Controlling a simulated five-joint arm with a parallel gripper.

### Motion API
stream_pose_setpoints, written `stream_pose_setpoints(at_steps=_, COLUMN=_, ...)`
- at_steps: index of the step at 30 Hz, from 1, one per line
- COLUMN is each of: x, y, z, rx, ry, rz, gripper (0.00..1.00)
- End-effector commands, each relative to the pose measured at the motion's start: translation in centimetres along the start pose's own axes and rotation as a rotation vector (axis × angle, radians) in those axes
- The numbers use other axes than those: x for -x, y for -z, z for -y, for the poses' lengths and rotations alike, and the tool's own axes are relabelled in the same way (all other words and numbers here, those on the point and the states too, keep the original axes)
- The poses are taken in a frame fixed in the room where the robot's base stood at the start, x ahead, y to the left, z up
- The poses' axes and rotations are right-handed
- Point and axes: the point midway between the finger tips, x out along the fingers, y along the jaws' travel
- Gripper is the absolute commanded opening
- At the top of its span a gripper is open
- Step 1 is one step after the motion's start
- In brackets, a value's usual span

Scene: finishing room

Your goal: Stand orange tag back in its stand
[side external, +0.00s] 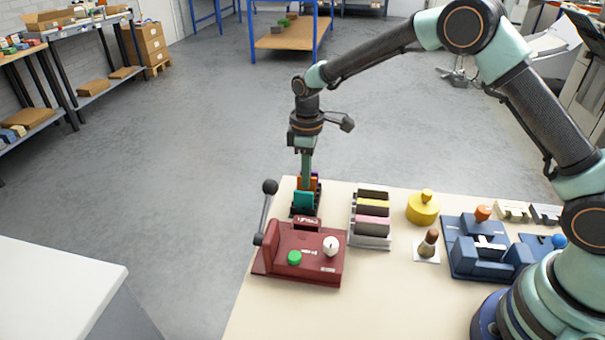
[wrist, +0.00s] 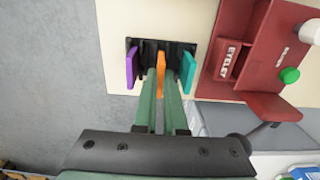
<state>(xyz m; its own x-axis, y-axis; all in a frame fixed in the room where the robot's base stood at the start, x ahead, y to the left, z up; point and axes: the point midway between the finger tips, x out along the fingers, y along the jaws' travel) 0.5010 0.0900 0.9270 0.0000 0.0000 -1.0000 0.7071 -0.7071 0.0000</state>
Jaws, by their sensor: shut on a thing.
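The orange tag (wrist: 160,72) is upright between the two green fingers of my gripper (wrist: 161,84), which is shut on it. It is at the middle of the black stand (wrist: 147,45), between the purple tag (wrist: 131,68) on the left and the teal tag (wrist: 188,72) on the right. Whether its lower edge is fully seated in the slot cannot be told. In the side external view, my gripper (side external: 307,168) points straight down at the stand (side external: 305,212), and the teal tag (side external: 303,201) is in front, hiding much of the orange one.
A red press (side external: 300,255) marked EYELET, with a lever (side external: 266,212) and green button, stands close in front of the stand. A rack of coloured rolls (side external: 372,220) is to the right, then a yellow weight (side external: 423,208) and a blue device (side external: 480,255). The table edge is close by.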

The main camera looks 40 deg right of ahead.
Motion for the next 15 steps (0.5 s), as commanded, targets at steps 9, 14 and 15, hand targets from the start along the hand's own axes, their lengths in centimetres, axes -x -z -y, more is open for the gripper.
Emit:
stream_pose_setpoints(at_steps=9, x=-0.13, y=0.0, z=0.0, rx=0.0, ry=0.0, rz=0.0, gripper=0.0)
stream_pose_setpoints(at_steps=14, x=-0.4, y=0.0, z=0.0, rx=0.0, ry=0.0, rz=0.0, gripper=0.0)
stream_pose_setpoints(at_steps=15, x=-0.48, y=0.0, z=0.0, rx=0.0, ry=0.0, rz=0.0, gripper=0.0)
